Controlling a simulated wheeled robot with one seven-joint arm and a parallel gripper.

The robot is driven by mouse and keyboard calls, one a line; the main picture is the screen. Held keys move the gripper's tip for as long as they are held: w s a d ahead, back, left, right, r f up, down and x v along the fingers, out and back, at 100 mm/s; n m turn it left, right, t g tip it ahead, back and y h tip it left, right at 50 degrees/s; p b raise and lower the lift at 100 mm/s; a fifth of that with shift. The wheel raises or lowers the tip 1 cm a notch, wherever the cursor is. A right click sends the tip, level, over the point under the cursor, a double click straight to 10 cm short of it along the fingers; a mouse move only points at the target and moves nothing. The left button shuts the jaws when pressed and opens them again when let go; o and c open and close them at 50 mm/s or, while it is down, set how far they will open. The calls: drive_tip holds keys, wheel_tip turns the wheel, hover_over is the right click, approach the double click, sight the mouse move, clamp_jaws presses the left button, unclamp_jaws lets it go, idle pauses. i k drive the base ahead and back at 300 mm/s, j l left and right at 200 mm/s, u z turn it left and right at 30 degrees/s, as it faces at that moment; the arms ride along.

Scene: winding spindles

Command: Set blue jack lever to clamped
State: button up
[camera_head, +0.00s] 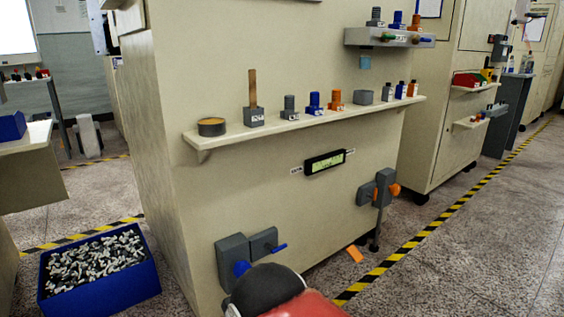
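A grey box unit (232,258) is mounted low on the front of the beige cabinet. A blue round part (241,268) shows at its lower right. Beside it, a smaller grey box carries a blue lever (279,248), which points right and slightly up. I cannot read any clamped marking on it. Another small blue handle (427,40) sticks out of the grey ledge at the upper right. A black and red part of my arm rises at the bottom edge, just below the blue unit, and may hide some of it. My gripper's fingers are not visible.
A similar unit with orange parts (394,189) sits to the right, with a post to the floor. A shelf (300,124) with several spindle pieces juts out above. A blue bin of metal parts (131,285) stands at left. Striped floor tape (425,233) runs along the right.

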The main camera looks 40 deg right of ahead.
sight(279, 249)
drive_tip(key=i+l+z, duration=0.1)
drive_tip(key=z, duration=0.35)
drive_tip(key=i+z, duration=0.3)
drive_tip(key=z, duration=0.2)
